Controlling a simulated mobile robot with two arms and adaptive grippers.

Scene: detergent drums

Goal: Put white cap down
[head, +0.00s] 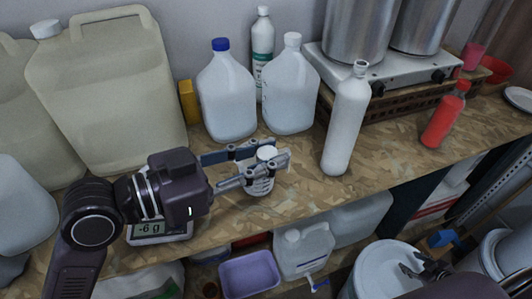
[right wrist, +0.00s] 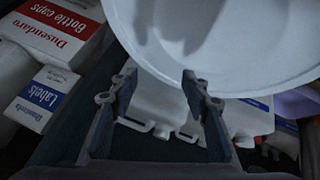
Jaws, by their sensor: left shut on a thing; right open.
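The white cap (head: 266,153) is between the fingers of my left gripper (head: 281,155), which is shut on it above the worktop. A small clear container with dark markings (head: 260,186) stands directly below; I cannot tell whether the cap touches it. A tall white bottle (head: 346,125) stands upright to the right, with a pale top. My right gripper (head: 430,268) is low at the right, over a white drum (head: 377,274). In the right wrist view this gripper (right wrist: 158,76) is open and empty, its fingers apart.
A scale (head: 160,230) reading -6 g sits beneath my left arm. Jugs (head: 227,100) and a large beige canister (head: 110,95) stand behind. A red bottle (head: 444,118) stands at the right. The worktop (head: 310,190) is bare between container and tall bottle.

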